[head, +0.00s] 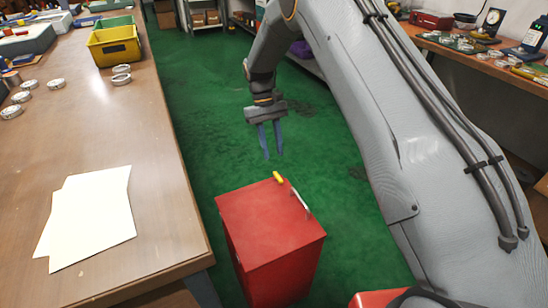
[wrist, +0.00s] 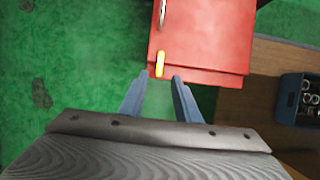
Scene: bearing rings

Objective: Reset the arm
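My gripper (head: 270,140) hangs from my arm over the green floor, behind and above the red cabinet. Its two blue-grey fingers point down and are apart, with nothing between them. In the wrist view my gripper (wrist: 158,82) shows its fingers spread, with green floor and the near edge of the red cabinet beyond them. The red cabinet (head: 265,225) stands on the floor beside the workbench. It also shows in the wrist view (wrist: 208,38).
The wooden workbench (head: 150,200) on the left bears white paper sheets (head: 95,220), metal rings (head: 121,74) and a yellow bin (head: 115,45). A second bench (head: 450,48) with rings and bottles stands at right.

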